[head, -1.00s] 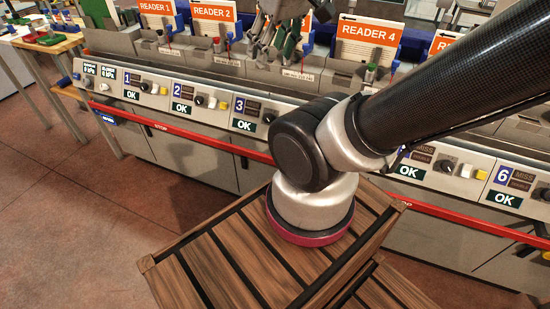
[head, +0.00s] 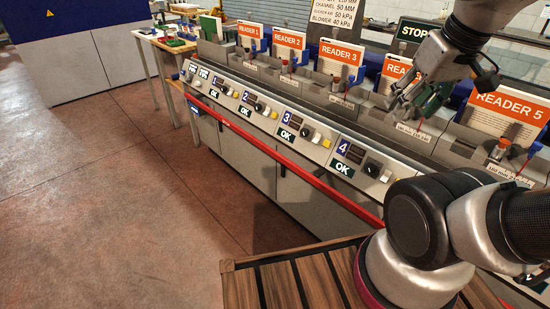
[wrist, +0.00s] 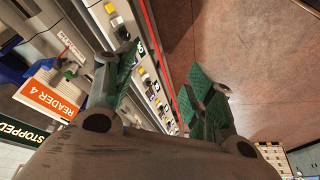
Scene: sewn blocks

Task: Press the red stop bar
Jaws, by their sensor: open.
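The red stop bar (head: 300,170) is a long red rail along the front of the reader machine, below the sloped panel. In the wrist view, the red bar (wrist: 184,102) runs as a thin line between the fingers, closer to the right one. My gripper (head: 418,104) is above the machine's back part, near the READER 4 card, apart from the bar. In the wrist view, my gripper (wrist: 160,78) has its two green-padded fingers spread wide with nothing between them. The bar's right end is hidden behind my arm in the head view.
Reader cards (head: 341,52) stand in a row behind the control panel (head: 290,119), which carries knobs and OK displays. A slatted wooden platform (head: 300,275) lies below my arm. A table (head: 172,45) stands at the far left. The floor (head: 110,170) before the machine is clear.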

